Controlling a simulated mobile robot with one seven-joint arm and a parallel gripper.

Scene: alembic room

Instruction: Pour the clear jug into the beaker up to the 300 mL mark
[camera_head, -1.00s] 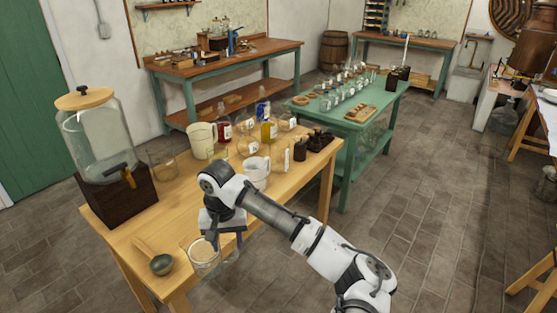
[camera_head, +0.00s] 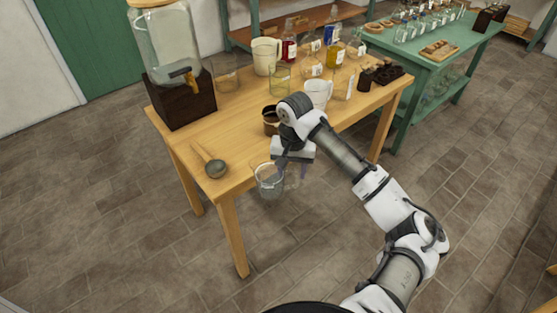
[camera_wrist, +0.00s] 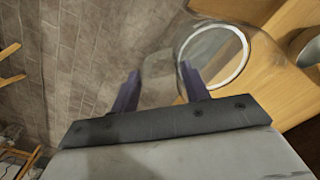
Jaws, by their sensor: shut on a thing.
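My gripper (camera_head: 291,172) is shut on the clear jug (camera_head: 270,183) and holds it at the near edge of the wooden table, partly past the edge in the picture. In the wrist view, my gripper (camera_wrist: 160,82) has its fingers on either side of a see-through part of the jug, and the jug's round rim (camera_wrist: 244,58) shows at right. I cannot make out the liquid level in it. Two clear glass vessels, a wide one (camera_head: 225,73) and a smaller one (camera_head: 280,78), stand farther back; no 300 mL mark is readable, so I cannot tell which is the beaker.
A ladle (camera_head: 214,167) lies at the table's near left. A large dispenser (camera_head: 168,50) stands on a dark block behind it. A brown cup (camera_head: 270,122), a white jug (camera_head: 318,93), a cream pitcher (camera_head: 266,57) and bottles crowd the middle and back. The left middle tabletop is clear.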

